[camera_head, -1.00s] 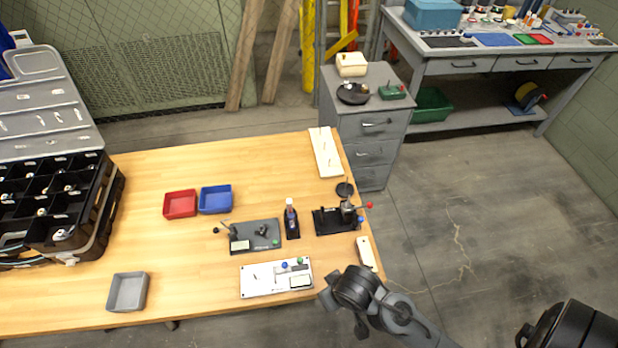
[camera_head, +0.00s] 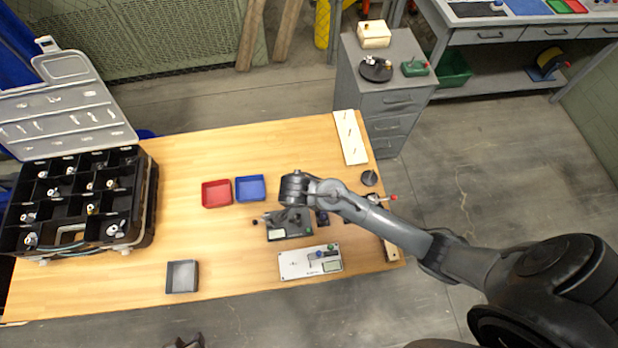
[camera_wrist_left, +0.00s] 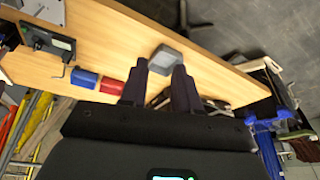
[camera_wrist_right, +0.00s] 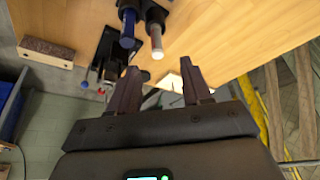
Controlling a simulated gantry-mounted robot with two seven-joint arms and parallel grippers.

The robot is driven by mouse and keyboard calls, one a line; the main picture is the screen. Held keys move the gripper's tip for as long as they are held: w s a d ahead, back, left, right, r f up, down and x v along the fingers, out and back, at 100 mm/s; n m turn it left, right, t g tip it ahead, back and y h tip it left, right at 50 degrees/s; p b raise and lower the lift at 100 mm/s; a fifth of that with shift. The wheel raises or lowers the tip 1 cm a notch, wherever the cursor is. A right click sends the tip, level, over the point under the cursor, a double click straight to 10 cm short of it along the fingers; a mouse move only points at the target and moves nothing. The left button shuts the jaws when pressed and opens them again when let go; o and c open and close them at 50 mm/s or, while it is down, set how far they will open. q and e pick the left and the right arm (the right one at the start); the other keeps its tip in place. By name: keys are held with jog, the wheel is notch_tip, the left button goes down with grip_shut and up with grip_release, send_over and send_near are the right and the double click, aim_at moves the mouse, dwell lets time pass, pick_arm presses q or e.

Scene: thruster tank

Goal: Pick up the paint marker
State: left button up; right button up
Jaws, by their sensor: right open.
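Two upright pens, one blue (camera_wrist_right: 127,28) and one white-ended (camera_wrist_right: 155,42), stand in a black holder (camera_wrist_right: 146,8) in the right wrist view. I cannot tell which is the paint marker. In the head view the holder (camera_head: 322,218) is mostly hidden by my right arm. My right gripper (camera_wrist_right: 160,67) is open and empty, its fingers apart below the pens in that picture and not touching them. My left gripper (camera_wrist_left: 160,68) has its fingers apart, with nothing between them.
A grey fixture (camera_head: 288,231) and a white panel (camera_head: 300,265) lie near my right arm. Red (camera_head: 216,194), blue (camera_head: 250,188) and grey (camera_head: 182,277) trays and a black organizer case (camera_head: 75,205) are farther left. The table's left middle is clear.

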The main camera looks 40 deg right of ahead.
jog(key=x, duration=0.6)
jog(key=shift+s+d+f, duration=0.1)
jog(key=shift+d, duration=0.15)
jog(key=shift+s+d+b+x, duration=0.1)
jog(key=shift+b+x, duration=0.15)
jog(key=shift+x, duration=0.85)
jog(key=shift+s+d+b+x, duration=0.15)
jog(key=shift+b+x, duration=0.1)
jog(key=shift+x, duration=0.85)
pick_arm(q)
jog(key=shift+s+f, duration=0.6)
jog(key=shift+f, duration=0.25)
pick_arm(e)
jog(key=shift+w, duration=0.2)
jog(key=shift+c, duration=1.2)
grip_shut()
